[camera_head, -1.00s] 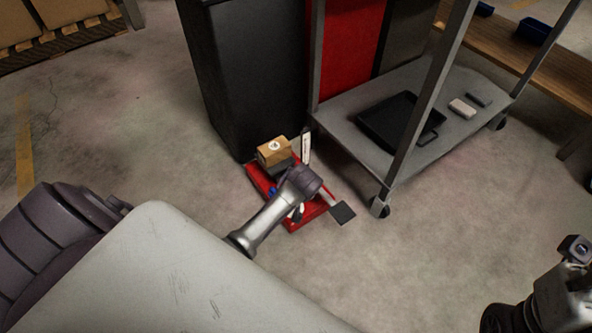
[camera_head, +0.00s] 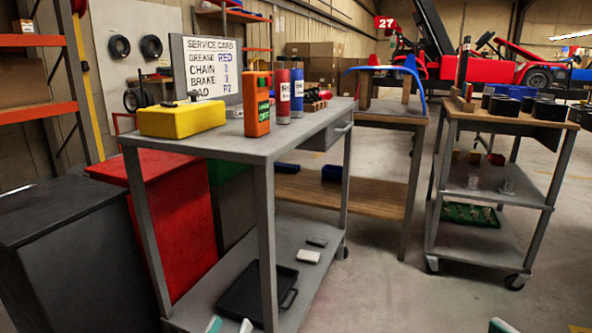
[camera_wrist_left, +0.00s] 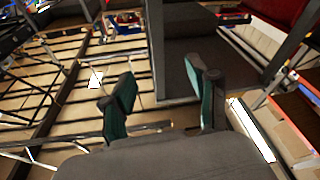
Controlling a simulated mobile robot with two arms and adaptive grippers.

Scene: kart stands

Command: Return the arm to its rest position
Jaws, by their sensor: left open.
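My left gripper (camera_head: 230,326) shows only its teal and pale fingertips at the bottom edge of the head view, in front of the grey cart's lower shelf. In the left wrist view my left gripper (camera_wrist_left: 160,72) has its two teal-padded fingers wide apart with nothing between them. The rest of the left arm is out of sight. A small teal tip of my right gripper (camera_head: 501,326) shows at the bottom right of the head view, over the floor; its jaws are hidden.
A grey cart (camera_head: 264,148) carries a yellow box (camera_head: 182,119), an orange bottle (camera_head: 257,104) and cans; a black tray (camera_head: 243,292) lies below. A black cabinet (camera_head: 62,262) and red cabinet (camera_head: 178,215) stand left. Another cart (camera_head: 448,245) stands right. Open floor (camera_head: 380,270) lies between.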

